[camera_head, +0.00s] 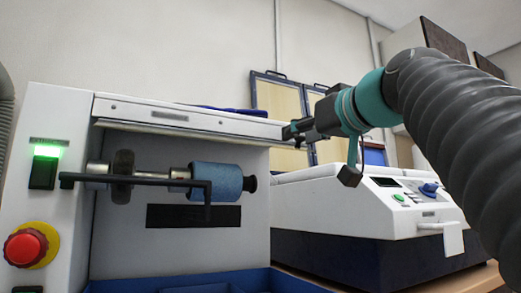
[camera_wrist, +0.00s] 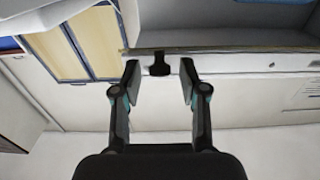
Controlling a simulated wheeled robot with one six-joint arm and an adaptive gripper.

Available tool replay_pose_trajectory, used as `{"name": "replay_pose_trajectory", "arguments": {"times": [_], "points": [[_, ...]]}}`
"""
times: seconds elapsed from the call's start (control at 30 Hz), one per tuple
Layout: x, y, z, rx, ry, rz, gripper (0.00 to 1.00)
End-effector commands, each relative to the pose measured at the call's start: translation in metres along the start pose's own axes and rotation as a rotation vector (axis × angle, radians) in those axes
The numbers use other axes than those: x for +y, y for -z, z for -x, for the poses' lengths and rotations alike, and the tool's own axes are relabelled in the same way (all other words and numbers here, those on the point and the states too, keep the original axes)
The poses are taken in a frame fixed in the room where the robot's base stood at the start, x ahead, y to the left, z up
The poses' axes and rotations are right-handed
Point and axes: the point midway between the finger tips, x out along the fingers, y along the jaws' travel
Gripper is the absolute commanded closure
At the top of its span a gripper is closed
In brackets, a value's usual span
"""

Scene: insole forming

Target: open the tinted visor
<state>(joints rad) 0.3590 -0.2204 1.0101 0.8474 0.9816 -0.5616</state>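The white grinding machine (camera_head: 230,122) stands at the left with its front bay uncovered. A thin panel edge (camera_head: 190,134) runs along the top of the bay, seen nearly edge-on; it looks like the visor, but its tint does not show clearly. In the wrist view a thin brownish edge (camera_wrist: 240,49) crosses the top, with a small black tab (camera_wrist: 160,65) on it. My gripper (camera_wrist: 159,77) is open, with the tab between its two fingers and gaps on both sides. In the head view my gripper (camera_head: 290,131) is at the right end of the machine's top edge.
Inside the bay are a blue roller (camera_head: 217,182) and a dark bar (camera_head: 130,181) in front of it. A red stop button (camera_head: 26,247) and green light (camera_head: 46,151) are at the left. A second white machine (camera_head: 320,205) stands right, below my arm.

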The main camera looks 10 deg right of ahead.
Motion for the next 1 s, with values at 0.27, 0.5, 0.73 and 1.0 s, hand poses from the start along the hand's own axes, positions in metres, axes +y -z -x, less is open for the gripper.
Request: {"name": "replay_pose_trajectory", "arguments": {"times": [0.27, 0.5, 0.73, 1.0], "points": [[-0.0001, 0.0, 0.0, 0.0, 0.0, 0.0, 1.0], [-0.0001, 0.0004, 0.0001, -0.002, 0.0, 0.0, 1.0], [-0.0001, 0.001, 0.0, -0.008, 0.0, 0.0, 1.0], [-0.0002, 0.0031, 0.0, -0.023, 0.0, 0.0, 1.0]]}}
